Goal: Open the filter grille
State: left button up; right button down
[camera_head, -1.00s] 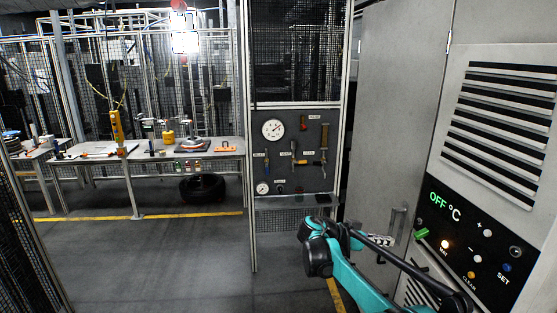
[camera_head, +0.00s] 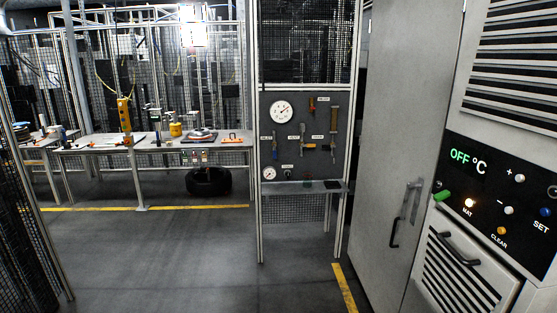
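The filter grille (camera_head: 486,268) is a pale slatted panel at the lower right, set below the control panel on the grey cabinet. A black bar handle (camera_head: 456,248) crosses its upper part. The grille looks closed, and its bottom edge is cut off by the frame. Neither of my grippers is in view, so nothing shows touching the grille or its handle.
The floor (camera_head: 200,260) in front is clear. A tool board (camera_head: 290,130) stands mid-view.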

aim_at(456, 274)
jog(key=z, duration=1.3)
